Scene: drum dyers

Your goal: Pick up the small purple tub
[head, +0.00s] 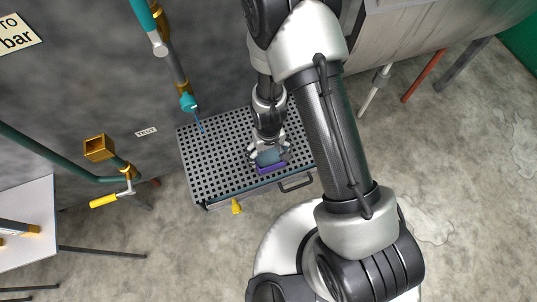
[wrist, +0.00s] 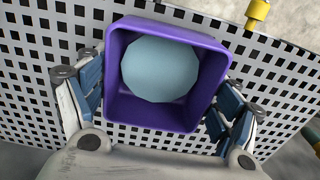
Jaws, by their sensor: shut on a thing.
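The small purple tub (wrist: 155,114) is a square, open-topped box, seen from above in the wrist view. A pale blue round thing (wrist: 160,68) fills most of its opening; I cannot tell whether it is a lump or a liquid surface. My gripper (wrist: 160,100) is shut on the tub, with blue-padded fingers at its left and right sides. In the head view the tub (head: 271,168) shows at the front of a perforated metal grate, under my gripper (head: 268,152). I cannot tell whether it touches the grate.
The perforated grate (head: 215,160) has free room to the left of the tub. A handle (head: 296,184) and a yellow tap (head: 236,206) stick out at its front edge. A teal pipe with a thin blue tip (head: 188,103) hangs over its back left. A grey wall stands behind.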

